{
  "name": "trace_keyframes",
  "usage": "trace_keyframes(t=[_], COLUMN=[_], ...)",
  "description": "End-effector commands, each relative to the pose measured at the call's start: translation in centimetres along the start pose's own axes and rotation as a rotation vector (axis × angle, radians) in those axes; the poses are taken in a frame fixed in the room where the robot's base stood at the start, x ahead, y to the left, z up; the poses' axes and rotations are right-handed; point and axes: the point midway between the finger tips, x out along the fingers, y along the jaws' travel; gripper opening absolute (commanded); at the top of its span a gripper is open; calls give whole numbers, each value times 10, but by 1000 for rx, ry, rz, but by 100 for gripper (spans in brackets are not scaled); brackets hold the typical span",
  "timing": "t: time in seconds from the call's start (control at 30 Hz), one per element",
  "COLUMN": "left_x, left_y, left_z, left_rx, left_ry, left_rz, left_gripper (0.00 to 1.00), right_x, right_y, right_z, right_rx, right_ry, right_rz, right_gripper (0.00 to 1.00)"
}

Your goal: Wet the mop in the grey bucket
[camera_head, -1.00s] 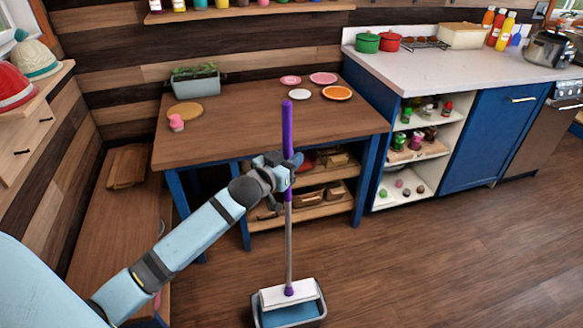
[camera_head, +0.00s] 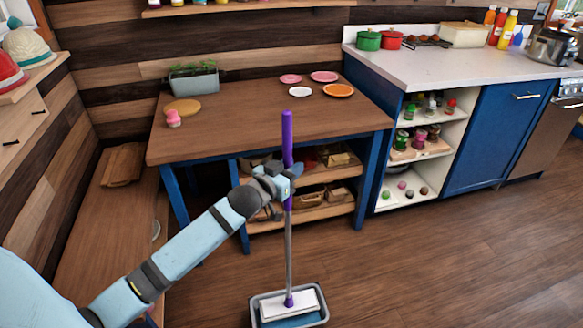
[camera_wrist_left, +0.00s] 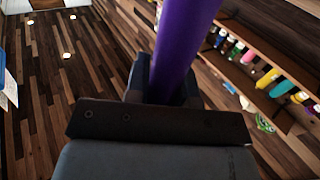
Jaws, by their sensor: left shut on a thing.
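The mop has a purple handle (camera_head: 287,140), a grey pole and a flat white head (camera_head: 290,303). It stands nearly upright. My left gripper (camera_head: 288,186) is shut on the purple handle, which also fills the upper middle of the left wrist view (camera_wrist_left: 184,45). The grey bucket (camera_head: 255,312) is on the floor at the bottom of the head view, with blue water in it. The mop head appears inside the bucket's rim; I cannot tell how deep it sits in the water. My right gripper is not in view.
A wooden table (camera_head: 235,120) with blue legs stands behind the mop, bearing a planter (camera_head: 193,82) and several plates. Its lower shelves hold items. A blue counter (camera_head: 490,140) is at the right. The floor (camera_head: 440,270) right of the bucket is clear.

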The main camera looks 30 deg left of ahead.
Motion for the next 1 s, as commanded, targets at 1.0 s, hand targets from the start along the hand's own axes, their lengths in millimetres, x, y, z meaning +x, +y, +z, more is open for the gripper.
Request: trace_keyframes(t=[1.0], left_x=[-1], left_y=[0], left_z=[76], left_rx=[0], left_ry=[2], left_rz=[0], left_gripper=[0], right_x=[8], right_y=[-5], right_z=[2], right_rx=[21], right_ry=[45], right_rz=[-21], right_gripper=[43])
